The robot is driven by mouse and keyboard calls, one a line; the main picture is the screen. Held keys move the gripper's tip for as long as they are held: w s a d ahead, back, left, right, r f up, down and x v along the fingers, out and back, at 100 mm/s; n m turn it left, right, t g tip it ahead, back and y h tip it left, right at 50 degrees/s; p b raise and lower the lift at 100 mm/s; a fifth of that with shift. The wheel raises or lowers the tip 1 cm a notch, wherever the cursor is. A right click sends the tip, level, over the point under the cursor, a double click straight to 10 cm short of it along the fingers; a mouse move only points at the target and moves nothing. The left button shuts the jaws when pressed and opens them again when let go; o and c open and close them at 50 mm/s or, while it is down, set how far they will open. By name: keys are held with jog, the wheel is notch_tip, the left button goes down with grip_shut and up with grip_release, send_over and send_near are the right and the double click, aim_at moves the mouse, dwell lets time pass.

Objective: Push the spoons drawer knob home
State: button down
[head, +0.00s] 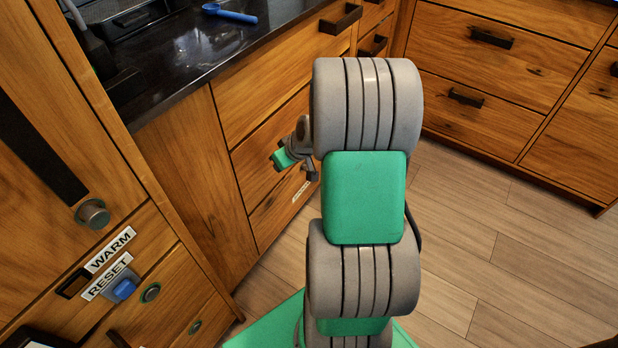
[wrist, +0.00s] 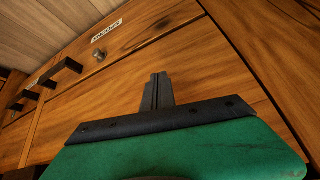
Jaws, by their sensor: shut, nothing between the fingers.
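The spoons drawer front (wrist: 135,35) fills the upper part of the wrist view, with its small metal knob (wrist: 99,56) standing out from the wood. A white label (wrist: 107,31) beside the knob appears upside down and is hard to read. My gripper (wrist: 157,80) is shut and empty, with its dark fingers together, pointing at the wooden fronts to the right of the knob and apart from it. In the head view my green hand (head: 284,158) is low in front of the drawers, and a white label (head: 301,191) shows just below it. The knob cannot be made out there.
A dark counter (head: 180,65) with a blue spoon (head: 229,13) lies above the drawers. At the left are a round metal knob (head: 92,214), a blue button (head: 123,290) and WARM and RESET labels. Other drawers have dark bar handles (head: 340,19). Wood floor (head: 480,250) is clear at right.

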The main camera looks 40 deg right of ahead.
jog(key=d+f+m+t+b, duration=0.1)
jog(key=d+f+t+b, duration=0.15)
jog(key=d+f, duration=0.7)
jog(key=m+t+h+b, duration=0.2)
jog(key=h+b, duration=0.1)
send_near(306, 167)
jog(key=s+d+f, duration=0.5)
jog(key=d+f, duration=0.1)
jog(key=shift+s+d+f, duration=0.1)
jog(key=w+a, duration=0.3)
jog(key=w, duration=0.5)
jog(key=shift+w, duration=0.2)
dwell(0.4)
jog(key=shift+w+a+b, duration=0.15)
jog(key=shift+w+b, duration=0.2)
